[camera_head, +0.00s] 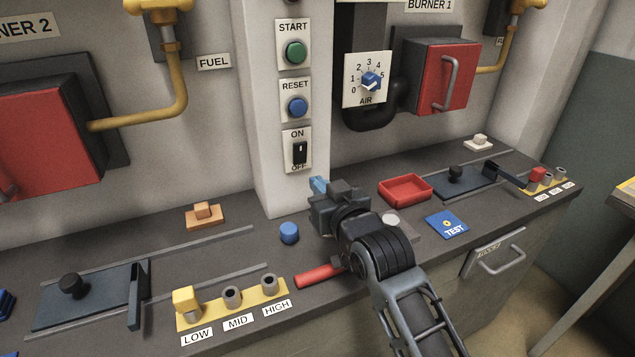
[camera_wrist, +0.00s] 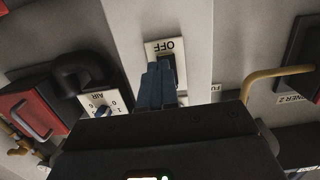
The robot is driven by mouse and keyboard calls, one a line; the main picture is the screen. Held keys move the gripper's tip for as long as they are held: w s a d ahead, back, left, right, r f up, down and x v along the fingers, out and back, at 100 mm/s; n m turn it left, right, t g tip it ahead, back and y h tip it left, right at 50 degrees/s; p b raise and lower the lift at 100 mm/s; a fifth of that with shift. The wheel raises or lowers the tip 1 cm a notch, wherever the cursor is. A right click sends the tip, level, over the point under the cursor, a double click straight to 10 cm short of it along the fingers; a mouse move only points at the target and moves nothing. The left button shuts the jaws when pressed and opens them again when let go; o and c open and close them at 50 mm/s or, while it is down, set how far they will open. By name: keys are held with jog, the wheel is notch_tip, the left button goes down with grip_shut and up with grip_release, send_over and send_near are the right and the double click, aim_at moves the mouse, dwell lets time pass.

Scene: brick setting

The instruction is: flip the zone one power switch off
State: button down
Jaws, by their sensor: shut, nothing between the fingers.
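A black rocker switch (camera_head: 299,152) sits on a white plate marked ON above and OFF below, low on the pale column. No zone label is readable on it, and which way it is tipped is unclear. My gripper (camera_head: 318,183) is shut and empty, its blue fingers pointing toward the column, below and right of the switch in the head view. In the upside-down wrist view, the shut gripper's fingertips (camera_wrist: 160,66) overlap part of the switch (camera_wrist: 170,68) beside the OFF lettering. I cannot tell whether they touch it.
Above the switch are a blue RESET button (camera_head: 297,107) and a green START button (camera_head: 295,53). An AIR dial (camera_head: 370,82) is to the right. The bench below holds a blue knob (camera_head: 289,232), a red handle (camera_head: 318,276) and a red tray (camera_head: 405,189).

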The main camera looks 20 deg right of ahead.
jog(key=s+f+b, duration=0.1)
jog(key=s, duration=0.7)
jog(key=shift+s+f+b, duration=0.15)
jog(key=shift+s+b, duration=0.05)
jog(key=shift+b, duration=0.1)
jog(key=s+a+f+m+g, duration=0.1)
jog(key=s+f, duration=0.3)
jog(key=s, duration=0.7)
jog(key=s+a+f, duration=0.1)
jog(key=s+f, duration=0.3)
jog(key=s, duration=0.7)
jog(key=s+r, duration=0.2)
jog(key=s, duration=0.7)
jog(key=s+d+r+n+g, duration=0.1)
jog(key=s+r, duration=0.1)
jog(key=s, duration=0.7)
jog(key=shift+s+d+r, duration=0.15)
jog(key=shift+s+r, duration=0.05)
